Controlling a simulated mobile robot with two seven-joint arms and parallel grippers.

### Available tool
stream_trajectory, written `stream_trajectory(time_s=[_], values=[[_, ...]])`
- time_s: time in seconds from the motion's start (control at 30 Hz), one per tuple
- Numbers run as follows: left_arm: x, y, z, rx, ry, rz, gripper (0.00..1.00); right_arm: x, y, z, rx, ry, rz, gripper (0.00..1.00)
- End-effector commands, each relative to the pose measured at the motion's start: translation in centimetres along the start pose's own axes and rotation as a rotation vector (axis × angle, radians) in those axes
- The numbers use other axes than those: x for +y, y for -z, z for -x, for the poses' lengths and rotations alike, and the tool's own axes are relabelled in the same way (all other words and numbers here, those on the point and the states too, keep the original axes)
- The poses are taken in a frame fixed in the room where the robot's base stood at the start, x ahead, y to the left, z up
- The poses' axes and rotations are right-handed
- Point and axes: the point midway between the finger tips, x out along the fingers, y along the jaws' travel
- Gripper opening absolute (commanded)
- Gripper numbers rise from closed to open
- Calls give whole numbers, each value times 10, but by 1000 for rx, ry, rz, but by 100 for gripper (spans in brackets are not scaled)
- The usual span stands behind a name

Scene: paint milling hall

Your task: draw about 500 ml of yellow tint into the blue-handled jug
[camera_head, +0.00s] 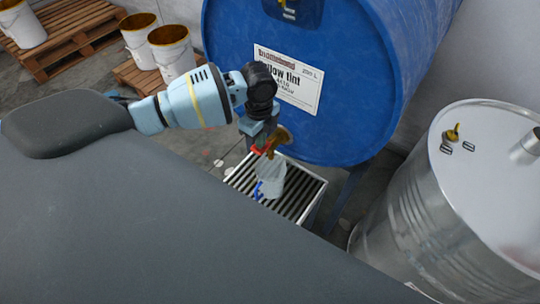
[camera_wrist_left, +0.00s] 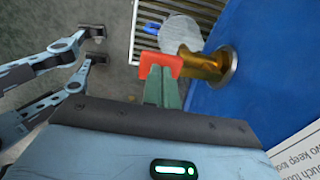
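The blue drum (camera_head: 300,75) with a yellow tint label lies on its side, its brass tap (camera_head: 282,136) low on the front. The tap's red lever (camera_wrist_left: 160,64) is between the close-set fingertips of my left gripper (camera_wrist_left: 163,82), which looks shut on it; the left gripper (camera_head: 259,135) comes from above in the head view. The translucent jug (camera_head: 271,178) stands upright on the grate below the tap, blue handle (camera_head: 258,190) toward me. No yellow shows in it. My right gripper (camera_wrist_left: 97,45) is open and empty, left of the jug, apart from its handle.
The slatted metal grate (camera_head: 300,205) carries the jug. A steel drum (camera_head: 420,215) stands close on the right. Rust-rimmed white buckets (camera_head: 172,53) and wooden pallets (camera_head: 75,40) are at the back left.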

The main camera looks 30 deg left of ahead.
Motion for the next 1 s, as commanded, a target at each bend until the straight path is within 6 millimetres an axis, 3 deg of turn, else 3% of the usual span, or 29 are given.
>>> stream_trajectory(time_s=[0.57,1.0], values=[[0,0,-27,0,-2,1,0,-4,-14,-3,-23,2,-18,36],[0,0,-25,0,-2,0,0,-2,-13,-2,-22,3,-5,36]])
